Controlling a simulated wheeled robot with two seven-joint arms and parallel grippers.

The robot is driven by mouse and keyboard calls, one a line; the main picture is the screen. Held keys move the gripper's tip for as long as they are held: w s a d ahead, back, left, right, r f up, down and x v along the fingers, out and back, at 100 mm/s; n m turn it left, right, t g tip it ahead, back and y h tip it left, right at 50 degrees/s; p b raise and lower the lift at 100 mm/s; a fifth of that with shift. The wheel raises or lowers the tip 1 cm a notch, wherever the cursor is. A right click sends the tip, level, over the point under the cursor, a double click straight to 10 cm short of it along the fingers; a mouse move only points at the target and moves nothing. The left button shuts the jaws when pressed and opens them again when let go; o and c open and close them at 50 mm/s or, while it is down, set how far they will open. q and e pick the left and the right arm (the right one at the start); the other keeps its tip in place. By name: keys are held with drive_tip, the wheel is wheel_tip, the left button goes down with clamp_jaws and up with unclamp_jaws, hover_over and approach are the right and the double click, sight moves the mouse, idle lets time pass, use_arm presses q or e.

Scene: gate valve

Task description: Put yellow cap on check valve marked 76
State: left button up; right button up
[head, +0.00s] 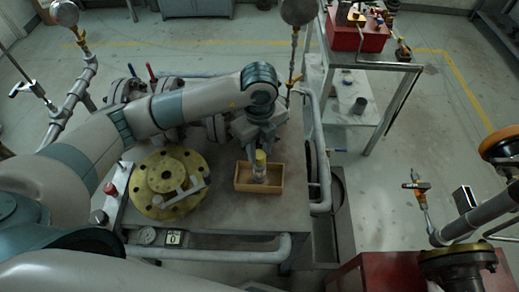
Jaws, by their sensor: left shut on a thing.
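My left gripper (260,148) points down over a shallow wooden tray on the bench. It is shut on a small yellow piece (260,158), which looks like the yellow cap. A pale, small object shows directly below the yellow piece, inside the tray; I cannot tell whether the two are joined. No marking 76 can be read in this view, so I cannot tell which fitting is the check valve. My right gripper is out of view.
The wooden tray (243,187) sits on the grey bench (225,212). A yellow-green flange (163,206) with a wrench-like tool stands left of it. Pipes edge the bench. A cart with a red box (358,38) stands behind right. A valve with an orange wheel (503,143) is at far right.

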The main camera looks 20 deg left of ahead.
use_arm(q)
drive_tip(key=shift+f+b, duration=0.9)
drive_tip(key=shift+b, duration=0.05)
idle(1.7)
idle(0.4)
drive_tip(key=o, duration=1.6)
drive_tip(key=shift+c, duration=0.2)
drive_tip(key=shift+r, duration=0.1)
drive_tip(key=shift+r+p, duration=2.65)
drive_tip(key=shift+r, duration=1.3)
drive_tip(key=shift+s+f, duration=0.1)
